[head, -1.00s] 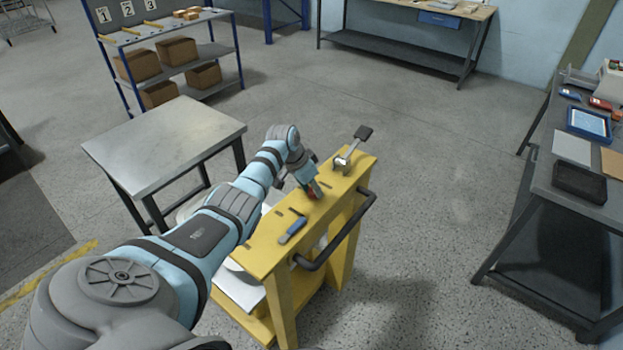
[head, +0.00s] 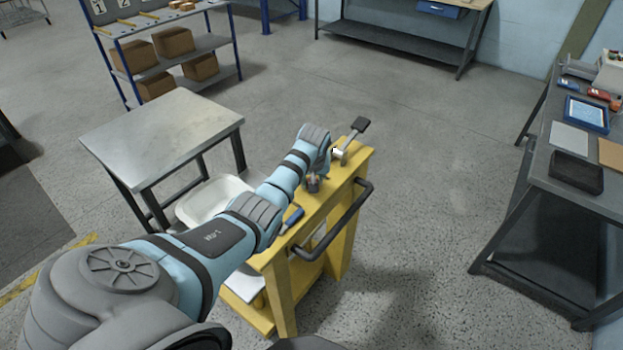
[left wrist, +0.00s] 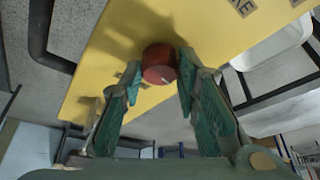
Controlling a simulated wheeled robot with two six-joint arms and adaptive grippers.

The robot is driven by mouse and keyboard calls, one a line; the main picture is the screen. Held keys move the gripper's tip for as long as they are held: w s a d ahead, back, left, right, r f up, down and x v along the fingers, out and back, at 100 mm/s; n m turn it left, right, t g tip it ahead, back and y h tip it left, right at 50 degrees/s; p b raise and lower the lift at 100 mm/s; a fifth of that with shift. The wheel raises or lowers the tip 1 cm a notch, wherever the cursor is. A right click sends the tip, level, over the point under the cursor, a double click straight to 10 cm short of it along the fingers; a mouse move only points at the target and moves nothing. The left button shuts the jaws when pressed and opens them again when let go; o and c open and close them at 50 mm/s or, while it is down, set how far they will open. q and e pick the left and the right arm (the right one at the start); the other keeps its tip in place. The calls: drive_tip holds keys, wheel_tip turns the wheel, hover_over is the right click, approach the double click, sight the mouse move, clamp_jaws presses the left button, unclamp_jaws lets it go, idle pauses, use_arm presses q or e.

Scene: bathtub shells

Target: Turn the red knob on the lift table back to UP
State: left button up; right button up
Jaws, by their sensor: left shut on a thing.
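The red knob (left wrist: 158,62) sits on the yellow top of the lift table (left wrist: 105,65) in the left wrist view. A short white mark shows on its near face. My left gripper (left wrist: 157,75) has a finger on each side of the knob and is shut on it. In the head view, my left gripper (head: 314,183) is low over the yellow lift table top (head: 267,258) and mostly hides the knob. I cannot read an UP label in either view. My right gripper is not in view.
A blue-handled tool (head: 292,220) lies on the yellow top, and a lever with a black pad (head: 358,124) stands at its far end. A dark push bar (head: 340,225) runs along the right side. A metal table (head: 160,130) stands left; white shells (head: 215,195) are below.

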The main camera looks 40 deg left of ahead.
use_arm(q)
drive_tip(key=shift+w+r+n+g+y, duration=0.1)
drive_tip(key=shift+n+g+y, duration=0.1)
drive_tip(key=shift+n, duration=0.4)
drive_tip(key=shift+w+r+n+g+y, duration=0.1)
drive_tip(key=shift+n+y, duration=0.1)
drive_tip(key=shift+n, duration=0.4)
drive_tip(key=o, duration=1.1)
drive_tip(key=shift+a+f, duration=0.1)
drive_tip(key=shift+o, duration=0.3)
drive_tip(key=shift+f, duration=0.1)
drive_tip(key=v, duration=1.2)
